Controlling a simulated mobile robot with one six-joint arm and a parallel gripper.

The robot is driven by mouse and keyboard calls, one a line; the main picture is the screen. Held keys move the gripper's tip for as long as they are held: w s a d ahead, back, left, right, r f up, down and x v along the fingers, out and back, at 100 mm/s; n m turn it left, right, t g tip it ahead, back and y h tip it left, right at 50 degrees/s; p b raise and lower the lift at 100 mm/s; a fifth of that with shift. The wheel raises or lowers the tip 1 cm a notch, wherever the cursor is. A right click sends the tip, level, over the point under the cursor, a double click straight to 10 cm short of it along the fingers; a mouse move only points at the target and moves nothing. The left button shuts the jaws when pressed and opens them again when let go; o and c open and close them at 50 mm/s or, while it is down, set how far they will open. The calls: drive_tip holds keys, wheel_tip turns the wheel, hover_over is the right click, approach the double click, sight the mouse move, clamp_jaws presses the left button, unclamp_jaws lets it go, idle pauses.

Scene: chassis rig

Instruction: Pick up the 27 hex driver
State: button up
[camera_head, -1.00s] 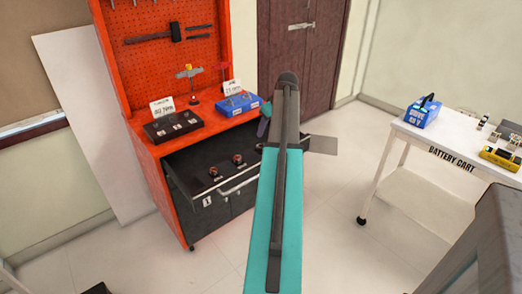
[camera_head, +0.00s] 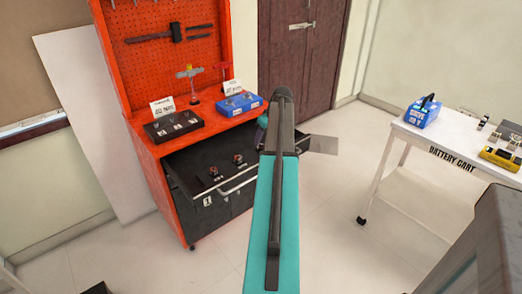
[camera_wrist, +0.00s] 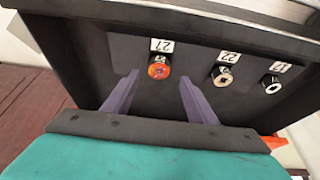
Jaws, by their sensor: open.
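The 27 hex driver (camera_wrist: 159,70) is a short round black piece with an orange-red top, in the open drawer below a white label that appears to read 27. My gripper (camera_wrist: 158,80) is open, its two purple fingers apart on either side of the driver in the wrist view. Nothing is between the fingers in their grip, and I cannot tell the remaining height gap. In the head view my arm hides the driver and most of the gripper.
Two other drivers, labelled 22 (camera_wrist: 223,75) and what looks like 19 (camera_wrist: 271,84), sit in the same drawer (camera_head: 190,166). The drawer's front handle runs close by. A black tray (camera_head: 172,127) and a blue case (camera_head: 239,103) stand on the orange bench. A battery cart (camera_head: 450,140) is at the right.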

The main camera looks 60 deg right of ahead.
sight(262, 143)
drive_tip(key=shift+x, duration=2.5)
drive_tip(key=shift+s, duration=0.1)
drive_tip(key=c, duration=1.2)
drive_tip(key=shift+o, duration=0.2)
drive_tip(key=shift+r, duration=0.1)
wheel_tip(262, 143, up, 10)
